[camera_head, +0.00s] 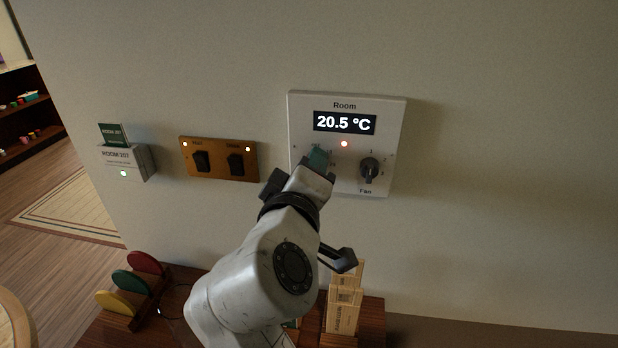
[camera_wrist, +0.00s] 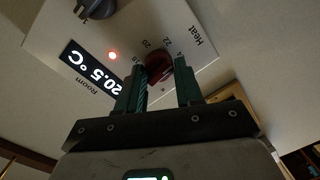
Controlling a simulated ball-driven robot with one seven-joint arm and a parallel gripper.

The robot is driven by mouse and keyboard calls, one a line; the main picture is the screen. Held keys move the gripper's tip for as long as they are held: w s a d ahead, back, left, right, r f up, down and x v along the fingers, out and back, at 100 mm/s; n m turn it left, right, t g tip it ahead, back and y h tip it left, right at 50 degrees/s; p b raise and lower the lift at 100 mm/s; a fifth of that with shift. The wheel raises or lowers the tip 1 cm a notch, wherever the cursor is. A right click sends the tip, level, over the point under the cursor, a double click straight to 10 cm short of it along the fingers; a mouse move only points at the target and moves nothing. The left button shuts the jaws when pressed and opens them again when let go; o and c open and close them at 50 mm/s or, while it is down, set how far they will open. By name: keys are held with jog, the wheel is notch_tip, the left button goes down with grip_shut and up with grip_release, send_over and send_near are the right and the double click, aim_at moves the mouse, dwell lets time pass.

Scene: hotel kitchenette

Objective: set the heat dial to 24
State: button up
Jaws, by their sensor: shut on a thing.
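The wall thermostat panel (camera_head: 300,110) reads "20.5 °C" on its display (camera_head: 345,122), with a lit red light below it. My gripper (camera_wrist: 161,68) is at the panel's lower left, its green fingers on either side of the red heat dial (camera_wrist: 158,70) and shut on it. The wrist view is turned, with numbers from 18 to 24 around the dial. The dial's pointer is not clear, so I cannot tell its setting. In the head view my gripper (camera_head: 318,160) hides the dial.
The dark fan knob (camera_head: 369,169) sits close to the right of my gripper. A brass plate with two switches (camera_head: 218,160) and a key-card holder (camera_head: 125,160) are to the left. Coloured discs (camera_head: 132,281) and a wooden block stack (camera_head: 344,300) stand on the surface below.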

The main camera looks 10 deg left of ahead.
jog(key=m+b, duration=0.2)
jog(key=m, duration=0.2)
jog(key=shift+d+y, duration=0.15)
jog(key=shift+y, duration=0.15)
jog(key=shift+m, duration=0.4)
jog(key=o, duration=1)
jog(key=s, duration=0.3)
jog(key=s+b, duration=0.1)
jog(key=s, duration=0.3)
jog(key=s+r, duration=0.1)
jog(key=s, duration=0.2)
jog(key=shift+s+b, duration=0.3)
jog(key=shift+s, duration=0.1)
